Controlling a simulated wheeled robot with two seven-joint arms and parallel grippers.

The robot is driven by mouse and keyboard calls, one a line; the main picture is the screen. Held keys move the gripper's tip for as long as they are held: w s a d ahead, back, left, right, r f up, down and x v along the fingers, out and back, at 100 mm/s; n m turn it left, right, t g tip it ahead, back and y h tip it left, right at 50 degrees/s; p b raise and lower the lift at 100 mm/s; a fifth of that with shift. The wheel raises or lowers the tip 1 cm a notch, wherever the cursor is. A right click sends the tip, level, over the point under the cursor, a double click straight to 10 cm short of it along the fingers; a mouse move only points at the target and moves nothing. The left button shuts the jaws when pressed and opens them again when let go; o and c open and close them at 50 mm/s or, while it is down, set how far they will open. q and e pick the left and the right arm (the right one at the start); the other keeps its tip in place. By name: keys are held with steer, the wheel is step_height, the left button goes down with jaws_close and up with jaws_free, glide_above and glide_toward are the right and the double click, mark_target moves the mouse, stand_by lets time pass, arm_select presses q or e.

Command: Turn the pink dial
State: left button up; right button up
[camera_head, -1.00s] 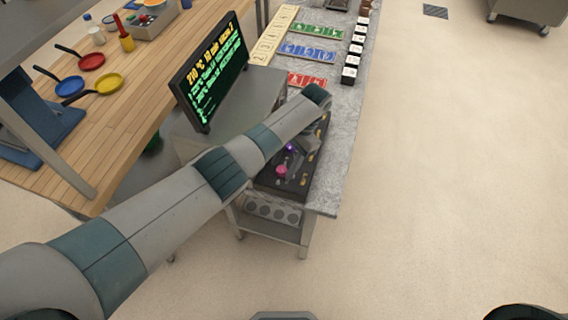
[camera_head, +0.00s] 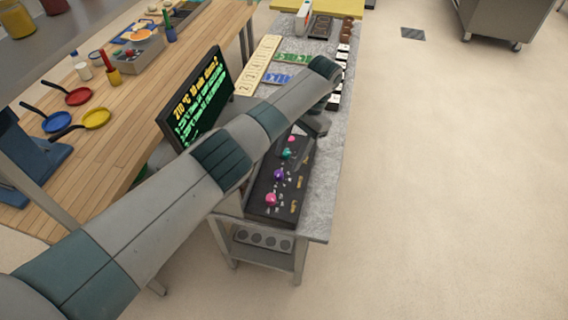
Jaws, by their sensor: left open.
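A dark control panel (camera_head: 261,209) lies on the counter with several coloured dials. A pink dial (camera_head: 271,199) is at its near end, with a purple dial (camera_head: 278,174) and a teal dial (camera_head: 288,153) further along. Another pinkish knob (camera_head: 292,139) shows at the far end, partly close under my arm. My left gripper (camera_head: 304,130) is open, near the far end of the panel, apart from the near pink dial. Its fingers are small and partly hidden by my forearm. My right gripper is not in view.
A screen (camera_head: 203,101) with green and yellow text stands left of the panel. Coloured card rows (camera_head: 288,58) lie further along the grey counter (camera_head: 324,190). A wooden table (camera_head: 110,120) with pans is at left.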

arm_select(q)
steer(key=shift+v, duration=0.9)
steer(key=shift+f, duration=0.1)
